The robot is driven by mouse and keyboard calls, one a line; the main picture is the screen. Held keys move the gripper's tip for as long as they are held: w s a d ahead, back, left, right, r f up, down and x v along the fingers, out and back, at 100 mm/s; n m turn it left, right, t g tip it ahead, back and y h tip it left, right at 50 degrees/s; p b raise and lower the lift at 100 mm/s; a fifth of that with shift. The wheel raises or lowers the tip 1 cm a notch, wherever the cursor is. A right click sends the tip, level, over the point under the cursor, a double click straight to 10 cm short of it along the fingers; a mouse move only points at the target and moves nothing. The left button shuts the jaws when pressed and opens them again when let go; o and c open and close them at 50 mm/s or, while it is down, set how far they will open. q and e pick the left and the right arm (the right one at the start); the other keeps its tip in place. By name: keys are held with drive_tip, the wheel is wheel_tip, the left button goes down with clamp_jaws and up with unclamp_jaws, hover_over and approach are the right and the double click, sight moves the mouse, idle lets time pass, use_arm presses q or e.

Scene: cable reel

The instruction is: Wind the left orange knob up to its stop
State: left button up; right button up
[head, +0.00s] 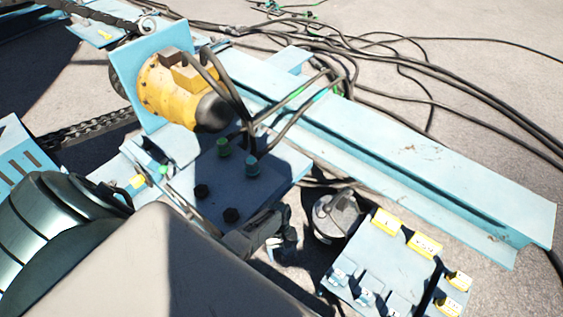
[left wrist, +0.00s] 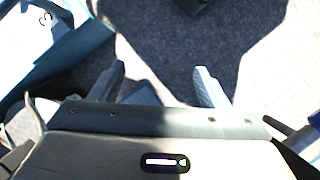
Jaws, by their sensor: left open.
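I cannot make out an orange knob in either view. In the head view a light-blue valve panel (head: 385,262) with yellow tags (head: 425,245) and small levers stands at the lower right. My left gripper (head: 280,242) is at lower centre, just left of this panel, partly hidden behind my own beige arm link. My right gripper is not in view.
A yellow motor (head: 172,92) sits on a blue plate. A dark plate (head: 245,185) with bolts and hose fittings lies in front of it. A long blue beam (head: 400,165) runs to the right. Black cables (head: 420,65) cross the ground behind. A grey round canister (head: 335,214) stands beside the panel.

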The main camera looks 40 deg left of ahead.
use_arm(q)
drive_tip(key=s+d+p, duration=0.1)
drive_tip(key=s+d, duration=0.2)
drive_tip(key=s, duration=0.2)
drive_tip(key=shift+s+d+r, duration=0.2)
drive_tip(key=shift+s+r, duration=0.1)
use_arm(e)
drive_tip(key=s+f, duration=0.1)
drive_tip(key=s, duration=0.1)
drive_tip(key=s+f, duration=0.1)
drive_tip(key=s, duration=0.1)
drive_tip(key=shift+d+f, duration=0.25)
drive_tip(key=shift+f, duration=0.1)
